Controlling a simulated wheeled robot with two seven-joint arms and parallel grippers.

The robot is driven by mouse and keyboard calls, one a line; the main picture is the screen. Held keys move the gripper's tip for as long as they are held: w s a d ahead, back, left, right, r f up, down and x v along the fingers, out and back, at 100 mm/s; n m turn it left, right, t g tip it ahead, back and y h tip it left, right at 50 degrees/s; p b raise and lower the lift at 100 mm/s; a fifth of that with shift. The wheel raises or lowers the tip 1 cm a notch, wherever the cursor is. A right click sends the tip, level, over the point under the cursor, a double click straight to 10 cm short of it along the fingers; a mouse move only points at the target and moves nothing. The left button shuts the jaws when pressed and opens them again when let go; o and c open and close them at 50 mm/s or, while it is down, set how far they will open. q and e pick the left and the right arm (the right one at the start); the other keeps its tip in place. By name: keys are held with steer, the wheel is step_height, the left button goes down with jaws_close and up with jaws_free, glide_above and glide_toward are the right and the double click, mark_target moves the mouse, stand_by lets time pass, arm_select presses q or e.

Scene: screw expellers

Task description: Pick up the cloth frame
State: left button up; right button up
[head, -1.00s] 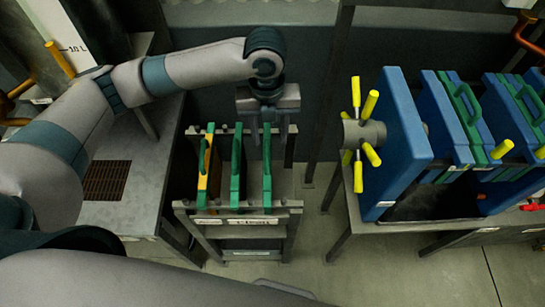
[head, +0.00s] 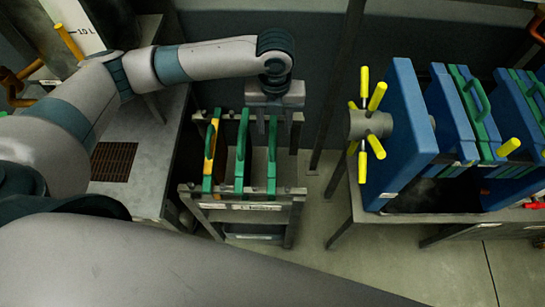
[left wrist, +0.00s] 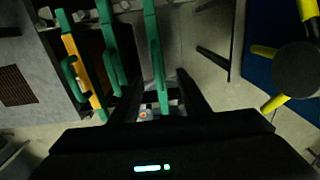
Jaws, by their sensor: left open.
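Three upright frames with green handles stand side by side in a metal rack (head: 245,206). They are a yellow-and-green frame (head: 210,155), a green middle frame (head: 241,155) and a green right-hand frame (head: 272,165). I cannot tell from the pictures which is the cloth frame. My left gripper (head: 273,122) is open and points down above the far end of the right-hand frame. In the left wrist view, the right-hand frame's green handle (left wrist: 156,75) shows between the two dark fingers; contact cannot be told. My right gripper is not in view.
A blue plate press (head: 408,130) with yellow handles stands on a metal table at the right. A grey table with a dark grate (head: 113,162) is at the left. A floor gap (head: 320,185) lies between rack and press.

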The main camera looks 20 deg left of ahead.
mark_target(274, 138)
arm_select(q)
step_height(274, 138, down, 8)
steer(key=shift+r+p, duration=0.2)
steer(key=shift+p, duration=0.65)
steer(key=shift+a+f+p, duration=0.15)
steer(key=shift+f+p, duration=0.4)
step_height(274, 138, down, 3)
steer(key=shift+a+f+p, duration=0.1)
steer(key=shift+p, duration=0.55)
steer(key=shift+f, duration=0.45)
jaws_close()
